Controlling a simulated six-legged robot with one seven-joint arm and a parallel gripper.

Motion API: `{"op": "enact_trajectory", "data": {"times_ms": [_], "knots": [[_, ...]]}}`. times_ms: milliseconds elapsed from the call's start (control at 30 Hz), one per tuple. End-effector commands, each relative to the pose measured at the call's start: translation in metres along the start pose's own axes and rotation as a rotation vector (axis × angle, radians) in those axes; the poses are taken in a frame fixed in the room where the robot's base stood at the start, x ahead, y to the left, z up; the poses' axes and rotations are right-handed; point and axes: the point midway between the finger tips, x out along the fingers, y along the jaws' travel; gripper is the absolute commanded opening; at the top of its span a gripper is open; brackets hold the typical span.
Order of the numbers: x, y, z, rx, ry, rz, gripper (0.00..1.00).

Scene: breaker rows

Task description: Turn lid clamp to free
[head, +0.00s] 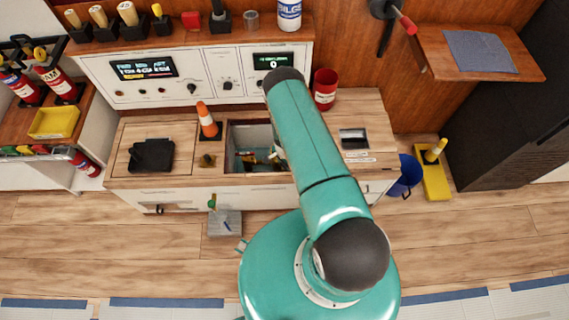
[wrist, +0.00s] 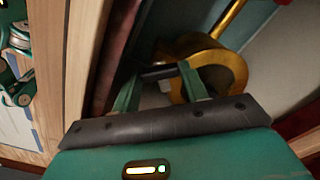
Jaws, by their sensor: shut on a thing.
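In the wrist view my gripper (wrist: 161,78) reaches down into an open recess, its two green fingers either side of a short dark bar (wrist: 158,72). The fingers are shut on this bar; I cannot tell if it is the lid clamp. A brass round body with a lever arm (wrist: 228,62) sits just beyond and right of the fingers. In the head view my arm hides most of the gripper at the open compartment (head: 232,133) in the counter. Small brass parts (head: 249,157) show inside it. A brass fitting (head: 207,160) sits on the counter left of the compartment.
A black device (head: 152,155) lies on the counter at left. A red can (head: 325,89) stands behind right, and a dark inset (head: 354,138) lies at right. The compartment walls are close around the gripper.

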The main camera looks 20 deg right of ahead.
Motion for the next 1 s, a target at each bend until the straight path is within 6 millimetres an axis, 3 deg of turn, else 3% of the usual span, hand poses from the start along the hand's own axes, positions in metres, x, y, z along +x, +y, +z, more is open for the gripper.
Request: {"op": "enact_trajectory", "data": {"times_ms": [600, 1000], "knots": [[-0.0003, -0.0001, -0.0005, 0.548, 0.001, 0.0, 0.21], [-0.0003, 0.0, -0.0003, 0.722, 0.0, 0.0, 0.21]]}}
